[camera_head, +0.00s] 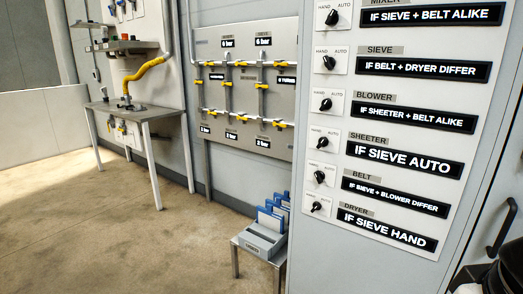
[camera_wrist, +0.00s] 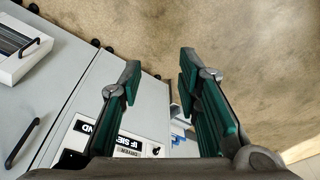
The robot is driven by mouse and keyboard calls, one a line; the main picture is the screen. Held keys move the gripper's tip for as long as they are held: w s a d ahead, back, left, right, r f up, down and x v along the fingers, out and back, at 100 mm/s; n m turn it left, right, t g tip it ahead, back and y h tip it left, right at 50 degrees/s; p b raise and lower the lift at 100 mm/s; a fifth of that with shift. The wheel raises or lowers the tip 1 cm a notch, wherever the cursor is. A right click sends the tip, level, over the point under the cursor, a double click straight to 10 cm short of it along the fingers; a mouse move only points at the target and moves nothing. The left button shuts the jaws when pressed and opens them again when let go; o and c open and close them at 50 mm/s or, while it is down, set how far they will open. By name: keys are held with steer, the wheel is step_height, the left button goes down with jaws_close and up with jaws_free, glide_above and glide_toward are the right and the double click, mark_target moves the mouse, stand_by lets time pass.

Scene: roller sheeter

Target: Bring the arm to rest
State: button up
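My gripper (camera_wrist: 160,62) shows in the wrist view with its two green-padded fingers spread wide. Nothing is between the fingers. Beyond the fingers are the brown floor and a grey cabinet (camera_wrist: 60,100), seen sideways. Part of the labelled switch panel (camera_wrist: 128,153) with the dryer knob (camera_wrist: 157,151) shows low in the wrist view, apart from the fingers. In the head view a dark rounded part at the lower right corner may belong to my arm. The fingers do not show clearly there.
The switch panel (camera_head: 400,267) carries several black HAND/AUTO knobs beside black labels. A grey holder (camera_head: 262,239) with blue cards stands on a small stand left of the cabinet. Behind are a valve board (camera_head: 243,95) and a table (camera_head: 130,108) under a yellow hose (camera_head: 145,72). The left floor is clear.

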step_height(320, 180, up, 16)
steer(key=s+t+p, duration=0.1)
steer(key=t+p, duration=0.1)
steer(key=p, duration=1.1)
steer(key=shift+s+r+p, duration=0.15)
steer(key=shift+p, duration=0.2)
steer(key=shift+d, duration=0.1)
stand_by(0.3)
